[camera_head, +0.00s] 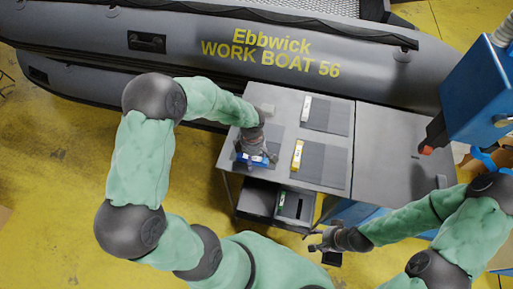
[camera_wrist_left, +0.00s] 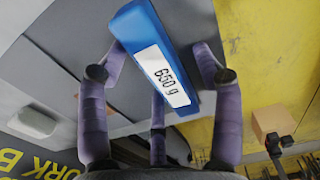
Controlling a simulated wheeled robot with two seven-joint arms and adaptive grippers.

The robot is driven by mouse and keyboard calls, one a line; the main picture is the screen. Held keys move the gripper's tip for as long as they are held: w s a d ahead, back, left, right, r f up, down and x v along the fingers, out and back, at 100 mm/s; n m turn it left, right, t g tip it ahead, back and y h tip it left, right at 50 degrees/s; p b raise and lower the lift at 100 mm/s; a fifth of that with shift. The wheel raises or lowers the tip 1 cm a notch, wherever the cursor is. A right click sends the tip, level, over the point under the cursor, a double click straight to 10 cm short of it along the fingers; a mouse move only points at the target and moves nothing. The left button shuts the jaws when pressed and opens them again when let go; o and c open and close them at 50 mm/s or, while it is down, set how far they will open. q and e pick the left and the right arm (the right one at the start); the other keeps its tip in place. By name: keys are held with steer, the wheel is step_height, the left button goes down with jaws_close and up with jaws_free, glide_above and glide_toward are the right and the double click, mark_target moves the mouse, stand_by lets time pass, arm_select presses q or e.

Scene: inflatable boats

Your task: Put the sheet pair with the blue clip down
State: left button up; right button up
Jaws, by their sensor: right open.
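The blue clip (camera_wrist_left: 160,62), with a white "650 g" label, lies between the fingers of my left gripper (camera_wrist_left: 155,70) in the left wrist view. The gripper appears shut on it, though the finger contact is partly hidden. In the head view my left gripper (camera_head: 258,157) is low at the left end of the grey table, with the clip (camera_head: 250,159) under it. I cannot tell whether the sheets touch the tabletop. My right gripper (camera_head: 322,241) is open and empty in front of the table.
Sheet pairs with a white clip (camera_head: 306,109) and a yellow clip (camera_head: 298,155) lie on the table (camera_head: 270,92). A small light block (camera_head: 267,108) stands behind my left gripper.

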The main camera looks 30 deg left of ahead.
arm_select(q)
jaws_close()
steer(key=shift+r, duration=0.1)
steer(key=shift+r, duration=0.55)
step_height(320, 180, up, 2)
steer(key=shift+s+r, duration=0.1)
steer(key=shift+r, duration=0.1)
steer(key=s+a+r+p, duration=0.2)
steer(key=s+a+r, duration=0.1)
steer(key=s+r, duration=0.6)
steer(key=shift+s+r, duration=0.2)
steer(key=shift+s, duration=2.05)
